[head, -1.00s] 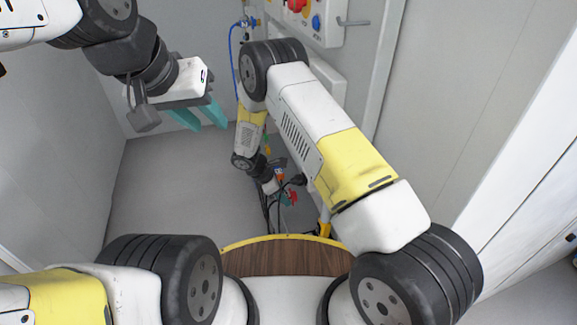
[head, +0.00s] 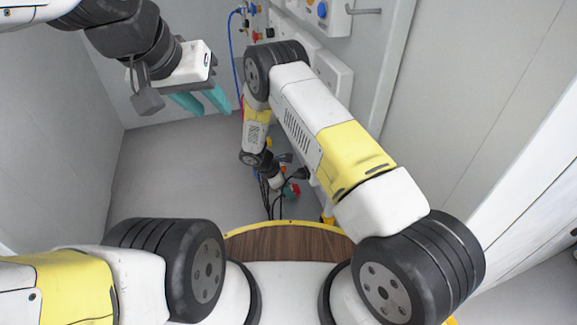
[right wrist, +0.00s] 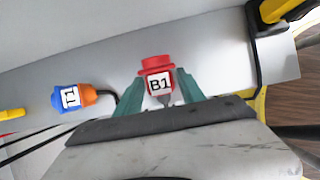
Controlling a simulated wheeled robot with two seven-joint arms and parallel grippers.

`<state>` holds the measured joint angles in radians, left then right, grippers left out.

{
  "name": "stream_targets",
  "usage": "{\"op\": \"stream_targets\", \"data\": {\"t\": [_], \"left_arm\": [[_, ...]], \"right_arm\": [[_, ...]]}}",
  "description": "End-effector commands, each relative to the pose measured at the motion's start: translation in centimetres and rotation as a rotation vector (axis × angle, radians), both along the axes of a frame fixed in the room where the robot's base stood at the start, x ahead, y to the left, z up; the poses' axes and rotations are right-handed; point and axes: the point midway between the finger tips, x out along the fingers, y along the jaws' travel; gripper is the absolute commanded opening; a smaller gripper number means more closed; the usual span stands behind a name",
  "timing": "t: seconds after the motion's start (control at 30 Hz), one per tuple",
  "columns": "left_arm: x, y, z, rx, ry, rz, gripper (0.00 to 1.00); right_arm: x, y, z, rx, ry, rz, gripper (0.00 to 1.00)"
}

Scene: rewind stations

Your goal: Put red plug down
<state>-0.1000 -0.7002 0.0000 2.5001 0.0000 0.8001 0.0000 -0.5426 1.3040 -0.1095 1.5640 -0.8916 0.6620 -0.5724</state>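The red plug (right wrist: 157,72), with a white label reading B1, sits between the teal fingertips of my right gripper (right wrist: 160,88) in the right wrist view. The fingers are close against its sides, and a dark cable end shows below it. In the head view the red plug (head: 287,191) is small and low, beside the right gripper (head: 291,188); my arm hides part of this area. My left gripper (head: 202,100) is high on the left, its two teal fingers apart and empty.
A blue and orange plug (right wrist: 75,97) with a white label lies left of the red plug, on or over a grey surface (right wrist: 215,65). Dark cables hang near the right gripper. A wall panel (head: 333,18) with knobs is at the back. The grey floor (head: 170,180) at left is clear.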

Motion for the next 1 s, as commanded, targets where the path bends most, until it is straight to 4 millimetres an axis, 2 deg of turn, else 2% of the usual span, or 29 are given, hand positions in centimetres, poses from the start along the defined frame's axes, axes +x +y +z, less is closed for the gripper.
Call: {"op": "stream_targets", "data": {"t": [0.33,0.47,0.8,1.0], "left_arm": [[0.0,0.0,0.0,0.000,0.000,0.000,0.36],[0.0,0.0,0.0,0.000,0.000,0.000,0.36],[0.0,0.0,0.0,0.000,0.000,0.000,0.36],[0.0,0.0,0.0,0.000,0.000,0.000,0.36]], "right_arm": [[0.0,0.0,0.1,-0.001,0.000,0.000,0.57],[0.0,0.3,0.9,0.000,-0.001,0.000,0.57],[-1.0,3.3,7.1,0.002,-0.002,0.001,0.57],[-1.5,4.7,9.9,0.002,-0.003,0.000,0.57]]}}
